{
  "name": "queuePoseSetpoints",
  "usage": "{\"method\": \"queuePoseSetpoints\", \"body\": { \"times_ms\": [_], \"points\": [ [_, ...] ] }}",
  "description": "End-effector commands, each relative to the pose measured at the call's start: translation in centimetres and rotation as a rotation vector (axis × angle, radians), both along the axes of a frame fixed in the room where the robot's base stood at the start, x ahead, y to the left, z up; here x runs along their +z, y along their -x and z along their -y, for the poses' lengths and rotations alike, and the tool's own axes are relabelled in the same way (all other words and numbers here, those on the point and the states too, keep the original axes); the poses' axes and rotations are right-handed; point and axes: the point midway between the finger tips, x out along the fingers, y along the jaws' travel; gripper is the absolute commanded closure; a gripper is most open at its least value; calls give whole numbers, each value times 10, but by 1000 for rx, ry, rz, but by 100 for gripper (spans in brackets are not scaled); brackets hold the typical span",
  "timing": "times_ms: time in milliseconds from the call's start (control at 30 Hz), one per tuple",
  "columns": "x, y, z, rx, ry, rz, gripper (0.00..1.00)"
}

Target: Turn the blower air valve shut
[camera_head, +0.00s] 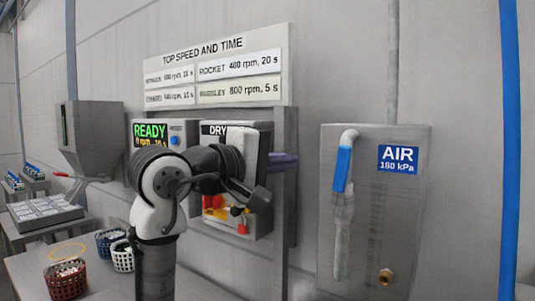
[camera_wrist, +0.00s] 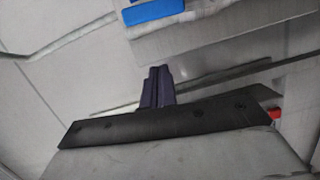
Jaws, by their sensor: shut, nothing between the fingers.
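The air valve's blue lever (camera_head: 343,168) is on a grey pipe (camera_head: 343,235) on the metal panel (camera_head: 412,225) at the right of the head view. The lever points down, roughly in line with the pipe. A blue AIR 180 kPa sign (camera_head: 398,159) is to its right. My gripper's dark purple fingers (camera_head: 290,161) point right, apart from the lever and to its left. In the wrist view the fingers (camera_wrist: 158,87) are together with nothing between them. A blue patch (camera_wrist: 152,12) shows at the top there; I cannot tell which part it is.
The dryer unit (camera_head: 258,222) and a grey post (camera_head: 284,255) are beside and behind my arm. A brass fitting (camera_head: 385,277) sits low on the panel. Baskets (camera_head: 66,280) stand on the bench at left. A blue vertical pipe (camera_head: 508,150) is at far right.

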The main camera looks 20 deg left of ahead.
Motion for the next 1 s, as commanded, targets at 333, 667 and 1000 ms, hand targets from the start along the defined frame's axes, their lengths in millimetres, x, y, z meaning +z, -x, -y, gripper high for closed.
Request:
{"method": "queuePoseSetpoints", "body": {
  "times_ms": [333,667,1000],
  "points": [
    [-2,-25,41,1,-4,3,100],
    [-6,-23,54,2,-1,2,100],
    [-5,-22,55,1,-13,5,100]
  ]
}}
